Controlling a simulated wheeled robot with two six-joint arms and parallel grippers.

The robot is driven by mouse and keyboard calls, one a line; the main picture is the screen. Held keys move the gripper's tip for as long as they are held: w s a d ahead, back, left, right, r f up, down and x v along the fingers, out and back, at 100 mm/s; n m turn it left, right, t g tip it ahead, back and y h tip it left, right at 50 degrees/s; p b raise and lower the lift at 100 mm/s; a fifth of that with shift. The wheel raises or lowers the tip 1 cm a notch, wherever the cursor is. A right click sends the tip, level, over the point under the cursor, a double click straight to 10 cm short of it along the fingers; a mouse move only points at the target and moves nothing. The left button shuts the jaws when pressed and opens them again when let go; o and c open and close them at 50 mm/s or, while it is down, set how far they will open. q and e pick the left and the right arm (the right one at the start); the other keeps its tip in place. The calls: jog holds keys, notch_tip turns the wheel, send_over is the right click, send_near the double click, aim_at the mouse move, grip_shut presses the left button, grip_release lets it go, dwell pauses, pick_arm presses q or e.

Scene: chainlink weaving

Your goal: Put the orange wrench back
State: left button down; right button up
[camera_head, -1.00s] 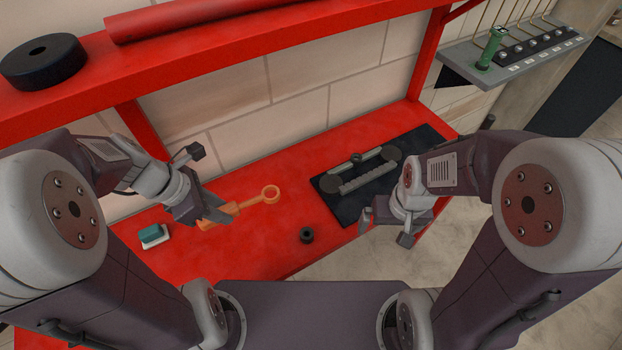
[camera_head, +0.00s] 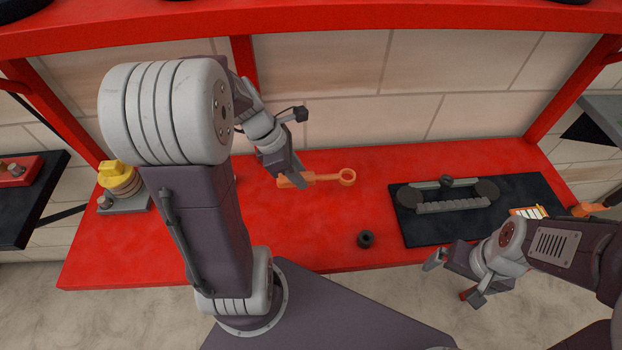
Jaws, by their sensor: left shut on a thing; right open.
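The orange wrench (camera_head: 328,179) is at the middle of the red bench (camera_head: 310,225), its ring end pointing right. My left gripper (camera_head: 293,180) is shut on the wrench's left part and hides some of its handle. I cannot tell whether the wrench touches the bench or is just above it. My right gripper (camera_head: 456,279) is open and empty in front of the bench's front edge, near the black mat.
The black mat (camera_head: 418,236) carries a grey chain-like piece (camera_head: 455,206). A small black ring (camera_head: 365,239) lies left of the mat. A yellow-topped device (camera_head: 120,180) stands at the bench's left end. An orange-ended tool (camera_head: 590,210) shows at far right. A red shelf (camera_head: 340,20) spans above.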

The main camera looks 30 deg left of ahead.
pick_arm(q)
jog(key=w+f, duration=0.1)
jog(key=w, duration=0.1)
jog(key=w+a+f, duration=0.1)
jog(key=w+f, duration=0.1)
jog(key=w+a+f, duration=0.1)
jog(key=w, duration=0.1)
jog(key=shift+w+a+f+b, duration=0.15)
jog(key=shift+w+f+b, duration=0.05)
jog(key=shift+w+b, duration=0.15)
notch_tip(320, 180, down, 2)
jog(key=shift+w+a+f, duration=0.1)
jog(key=shift+w+f, duration=0.05)
jog(key=shift+f, duration=0.75)
jog(key=shift+f, duration=0.15)
jog(key=c, duration=1.1)
grip_release()
